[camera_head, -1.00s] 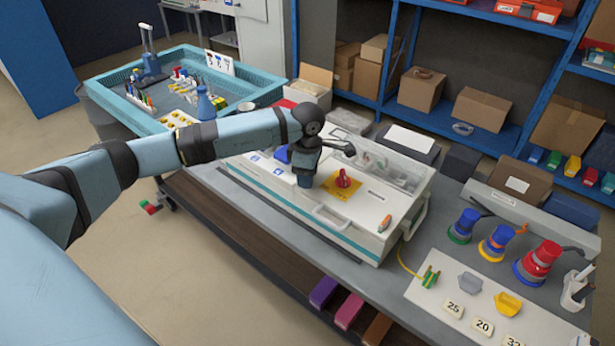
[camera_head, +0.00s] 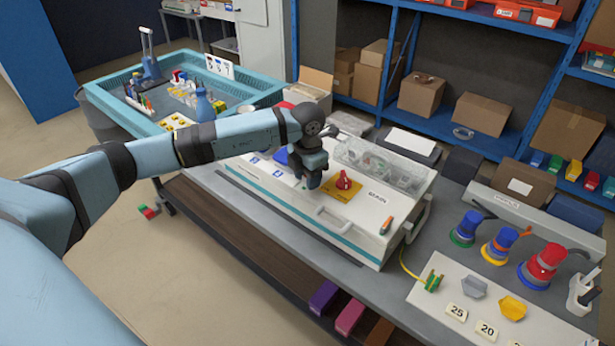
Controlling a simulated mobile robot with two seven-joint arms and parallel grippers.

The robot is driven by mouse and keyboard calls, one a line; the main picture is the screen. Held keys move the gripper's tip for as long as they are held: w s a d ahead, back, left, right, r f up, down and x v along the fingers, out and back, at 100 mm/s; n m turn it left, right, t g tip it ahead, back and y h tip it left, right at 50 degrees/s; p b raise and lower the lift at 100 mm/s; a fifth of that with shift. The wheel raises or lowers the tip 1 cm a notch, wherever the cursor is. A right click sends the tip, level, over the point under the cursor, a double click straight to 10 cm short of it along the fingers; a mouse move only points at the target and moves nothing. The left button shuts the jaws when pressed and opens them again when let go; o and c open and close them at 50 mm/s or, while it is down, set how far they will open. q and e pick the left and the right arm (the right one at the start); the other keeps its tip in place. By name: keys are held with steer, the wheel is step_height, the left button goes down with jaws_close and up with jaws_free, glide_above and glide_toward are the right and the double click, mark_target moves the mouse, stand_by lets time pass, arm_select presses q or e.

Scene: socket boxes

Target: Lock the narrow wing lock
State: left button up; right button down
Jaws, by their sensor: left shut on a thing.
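The white socket box (camera_head: 345,240) stands on the grey bench in the middle of the view. My left gripper (camera_head: 312,186) points down onto its top panel, left of a red knob (camera_head: 344,180) on a yellow plate (camera_head: 338,194). It is shut on a small part at the panel, most likely the narrow wing lock. The gripper hides that part, so its shape and angle cannot be seen. A blue part (camera_head: 281,156) shows just left of the gripper. My right gripper is not in view.
A clear-lidded compartment (camera_head: 385,165) lies behind the knob, and an orange-handled tool (camera_head: 386,225) lies on the box's right side. Coloured plugs (camera_head: 540,265) and a white board (camera_head: 440,300) are at right. A teal tray (camera_head: 150,125) stands at back left.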

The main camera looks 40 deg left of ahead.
arm_select(q)
steer(key=shift+n, duration=1.2)
steer(key=o, duration=0.9)
step_height(320, 180, up, 14)
steer(key=shift+f+b, duration=0.1)
steer(key=shift+b, duration=0.3)
